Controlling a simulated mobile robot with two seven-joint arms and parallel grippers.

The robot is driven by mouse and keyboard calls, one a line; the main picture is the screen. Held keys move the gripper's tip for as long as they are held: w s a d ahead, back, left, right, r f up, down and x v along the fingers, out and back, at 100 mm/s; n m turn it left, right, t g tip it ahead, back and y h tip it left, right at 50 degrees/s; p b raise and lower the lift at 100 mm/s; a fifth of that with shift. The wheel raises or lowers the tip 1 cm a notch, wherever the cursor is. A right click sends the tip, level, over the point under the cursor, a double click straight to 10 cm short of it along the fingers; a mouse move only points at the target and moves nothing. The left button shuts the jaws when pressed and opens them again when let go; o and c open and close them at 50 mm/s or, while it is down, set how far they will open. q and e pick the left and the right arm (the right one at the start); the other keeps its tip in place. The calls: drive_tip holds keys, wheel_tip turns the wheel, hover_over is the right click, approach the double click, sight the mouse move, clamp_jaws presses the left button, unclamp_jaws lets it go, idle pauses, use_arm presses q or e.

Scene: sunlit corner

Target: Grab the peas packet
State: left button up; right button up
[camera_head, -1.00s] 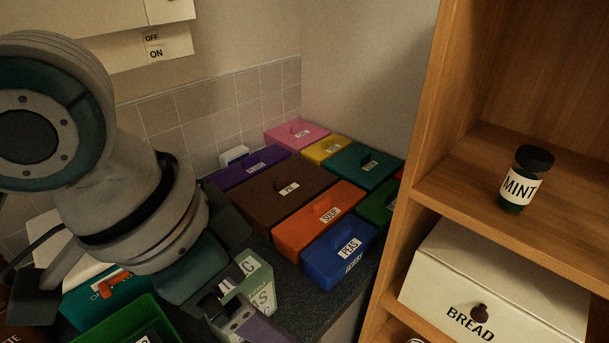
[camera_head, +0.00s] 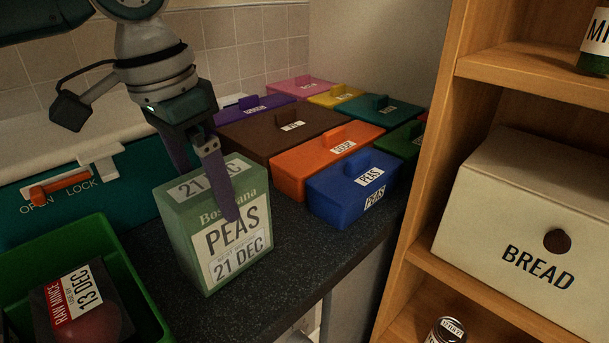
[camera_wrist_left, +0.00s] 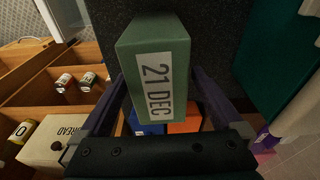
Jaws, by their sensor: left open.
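The peas packet (camera_head: 237,241) is a green box with white labels reading PEAS and 21 DEC. It stands upright on the dark counter in the head view. My left gripper (camera_head: 208,188) comes down over it from above, open. One purple finger lies in front of the labelled face; the other goes down behind the box, its tip hidden. In the left wrist view the packet's top (camera_wrist_left: 155,80) lies between the two fingers, with a finger on each side. I cannot tell whether either finger touches it. My right gripper is not in view.
A blue PEAS box (camera_head: 345,194) and an orange box (camera_head: 302,174) stand behind right. A green crate (camera_head: 127,262) with a raw mince pack (camera_head: 85,311) is at left. A wooden shelf with a BREAD bin (camera_head: 510,218) stands right.

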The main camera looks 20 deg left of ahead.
sight(211, 251)
use_arm(q)
drive_tip(key=f, duration=0.4)
drive_tip(key=w+f, duration=0.1)
drive_tip(key=f, duration=0.1)
drive_tip(key=shift+w+d+f, duration=0.1)
drive_tip(key=shift+d+f, duration=0.05)
drive_tip(key=shift+d, duration=0.2)
clamp_jaws()
idle(0.5)
